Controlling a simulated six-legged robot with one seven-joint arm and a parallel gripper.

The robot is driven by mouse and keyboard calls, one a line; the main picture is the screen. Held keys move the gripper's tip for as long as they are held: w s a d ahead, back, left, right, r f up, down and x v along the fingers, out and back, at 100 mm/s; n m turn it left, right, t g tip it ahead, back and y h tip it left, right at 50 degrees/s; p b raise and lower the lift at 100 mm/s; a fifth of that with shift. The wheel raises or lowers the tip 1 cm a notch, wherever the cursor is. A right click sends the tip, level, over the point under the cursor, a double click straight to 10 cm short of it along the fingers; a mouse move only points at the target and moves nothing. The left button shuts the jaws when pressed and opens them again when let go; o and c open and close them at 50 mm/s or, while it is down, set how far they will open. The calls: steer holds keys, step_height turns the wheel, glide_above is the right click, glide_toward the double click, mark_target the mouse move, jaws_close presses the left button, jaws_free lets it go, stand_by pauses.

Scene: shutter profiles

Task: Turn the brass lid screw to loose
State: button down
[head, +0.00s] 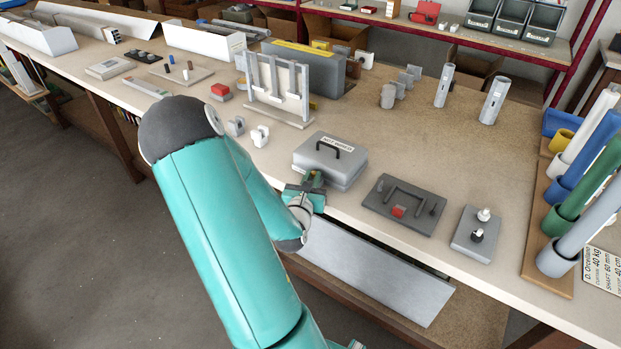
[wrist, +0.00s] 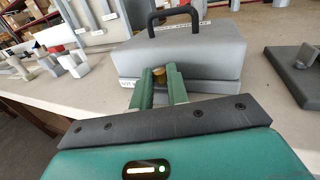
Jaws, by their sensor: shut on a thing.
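A grey box (head: 330,160) with a black top handle and a white label stands near the front edge of the bench. It also fills the upper middle of the wrist view (wrist: 190,55). The brass lid screw (wrist: 158,75) shows at the front of the box, between my green fingers. My gripper (wrist: 160,82) is shut on the screw, its fingers reaching to the box's front face. In the head view my gripper (head: 313,178) is at the front of the box, and the screw is hidden there. The screw's turn angle cannot be told.
A dark plate with a handle and red knob (head: 398,207) lies right of the box, then a grey block with two knobs (head: 478,232). A white upright frame (head: 278,90) stands behind left. Coloured tubes (head: 590,180) stand far right.

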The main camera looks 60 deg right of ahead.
steer(key=shift+n+t, duration=0.3)
steer(key=shift+t, duration=0.2)
steer(key=c, duration=1.4)
jaws_free()
steer(key=shift+o, duration=0.2)
steer(key=shift+s, duration=0.1)
steer(key=shift+a, duration=0.1)
